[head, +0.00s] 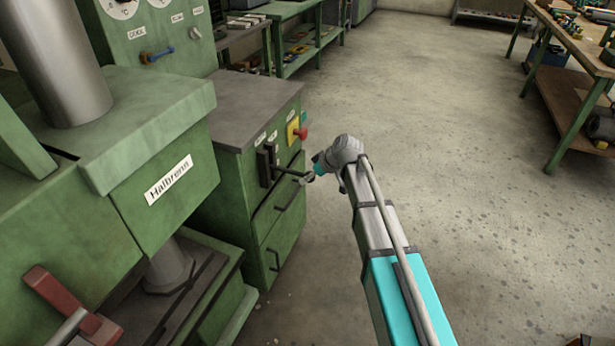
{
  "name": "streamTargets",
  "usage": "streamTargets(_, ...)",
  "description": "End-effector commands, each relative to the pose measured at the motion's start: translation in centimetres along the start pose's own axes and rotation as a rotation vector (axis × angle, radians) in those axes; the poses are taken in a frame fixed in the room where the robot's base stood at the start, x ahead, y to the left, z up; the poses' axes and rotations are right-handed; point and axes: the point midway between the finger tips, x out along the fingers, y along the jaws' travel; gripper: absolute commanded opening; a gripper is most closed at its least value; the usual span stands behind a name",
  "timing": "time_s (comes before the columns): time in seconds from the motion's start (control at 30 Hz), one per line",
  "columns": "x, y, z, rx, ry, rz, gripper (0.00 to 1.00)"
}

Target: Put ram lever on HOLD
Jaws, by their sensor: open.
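The lever (289,171) is a dark rod that sticks out to the right from a black upright slotted plate (265,166) on the front of a green cabinet (232,170). Its outer end meets my gripper (310,178) in the picture. My gripper is open, small in view, at the end of my grey and turquoise arm. I cannot tell whether the fingers are around the lever's end or only beside it. The small white labels above the lever are too small to read.
A yellow switch box (292,132) with a red knob sits above the lever, and drawer handles (290,197) are below. The green press (160,210) marked "Halbrenn" stands at left. Open concrete floor (430,110) lies to the right, with a workbench (570,40) beyond.

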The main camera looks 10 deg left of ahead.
Motion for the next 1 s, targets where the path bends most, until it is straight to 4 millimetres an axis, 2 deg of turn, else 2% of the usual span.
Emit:
streamTargets(0.27,0.0,-0.1,0.1,0.002,-0.001,-0.001,0.89)
streamTargets(0.37,-0.4,-0.1,0.7,0.017,-0.010,0.004,0.89)
streamTargets(0.47,-1.1,-0.1,2.1,0.051,-0.032,0.015,0.89)
streamTargets(0.57,-2.4,0.0,4.5,0.113,-0.069,0.035,0.89)
streamTargets(0.67,-4.2,0.0,7.9,0.204,-0.123,0.067,0.89)
streamTargets(1.0,-12.6,-1.8,22.5,0.654,-0.351,0.261,0.89)
